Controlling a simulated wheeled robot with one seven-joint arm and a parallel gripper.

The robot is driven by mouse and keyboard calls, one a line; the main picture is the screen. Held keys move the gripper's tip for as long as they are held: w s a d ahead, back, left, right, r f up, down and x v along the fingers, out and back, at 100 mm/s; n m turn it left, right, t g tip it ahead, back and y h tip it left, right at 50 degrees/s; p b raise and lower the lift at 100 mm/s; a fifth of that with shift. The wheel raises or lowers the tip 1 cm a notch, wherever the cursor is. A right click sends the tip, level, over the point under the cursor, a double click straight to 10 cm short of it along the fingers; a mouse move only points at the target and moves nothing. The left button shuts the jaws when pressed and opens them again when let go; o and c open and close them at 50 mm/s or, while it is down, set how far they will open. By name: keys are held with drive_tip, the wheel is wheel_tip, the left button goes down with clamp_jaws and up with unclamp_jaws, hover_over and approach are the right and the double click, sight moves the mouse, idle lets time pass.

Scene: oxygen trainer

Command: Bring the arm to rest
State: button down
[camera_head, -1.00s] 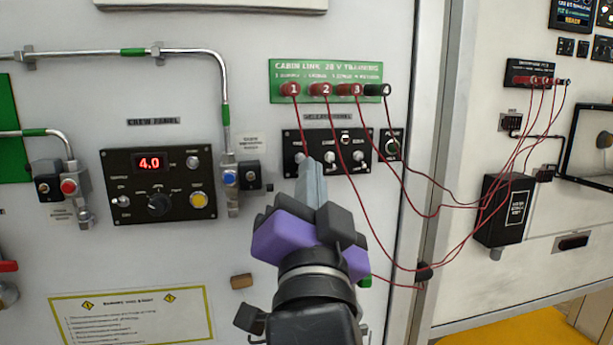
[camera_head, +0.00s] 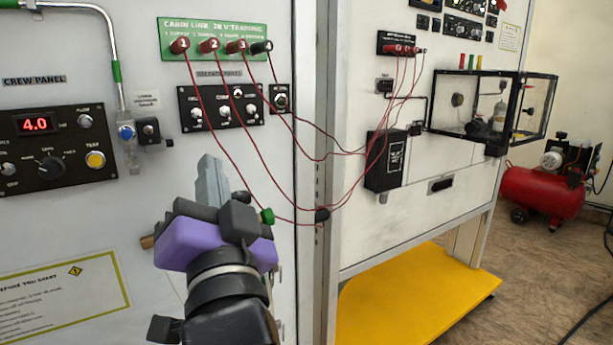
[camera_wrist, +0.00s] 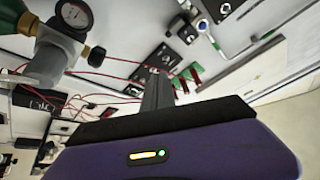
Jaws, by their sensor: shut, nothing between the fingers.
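My gripper (camera_head: 212,182) is in front of the white panel in the head view, pointing up with its grey fingers together. It is shut and empty. Behind it in that view, the release panel (camera_head: 221,106) with its switches is just above the fingertips. In the wrist view my gripper (camera_wrist: 157,80) points up toward the panel, with its purple body filling the bottom. I cannot tell the exact gap between the fingertips and the panel.
Red leads run from the green plate (camera_head: 213,38) past my gripper to a black box (camera_head: 385,161). A crew panel (camera_head: 52,146) is at left. A gauge (camera_wrist: 75,17) is close in the wrist view. A yellow platform (camera_head: 410,295) and red compressor (camera_head: 545,190) are at right.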

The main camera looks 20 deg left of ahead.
drive_tip(key=s+d+f+n+t+h+p, duration=0.1)
drive_tip(key=s+d+f+h+p, duration=0.15)
drive_tip(key=d+f, duration=0.55)
drive_tip(key=s+d+f+n+h+p, duration=0.1)
drive_tip(key=s+d+f, duration=0.35)
drive_tip(key=d, duration=0.45)
drive_tip(key=s+d+f+n+t+h+p, duration=0.1)
drive_tip(key=s+d+f+h+p, duration=0.15)
drive_tip(key=d+f, duration=0.55)
drive_tip(key=s+d+f+m+g+h+p, duration=0.1)
drive_tip(key=s+d+f+h, duration=0.3)
drive_tip(key=s+d, duration=0.5)
drive_tip(key=s+d+f+m+g+h+p, duration=0.2)
drive_tip(key=s+d+f+g+h+p, duration=0.1)
drive_tip(key=s+d, duration=0.7)
drive_tip(key=s+f+g+h, duration=0.1)
drive_tip(key=s, duration=0.2)
drive_tip(key=shift+s+p, duration=0.15)
drive_tip(key=shift+p, duration=0.15)
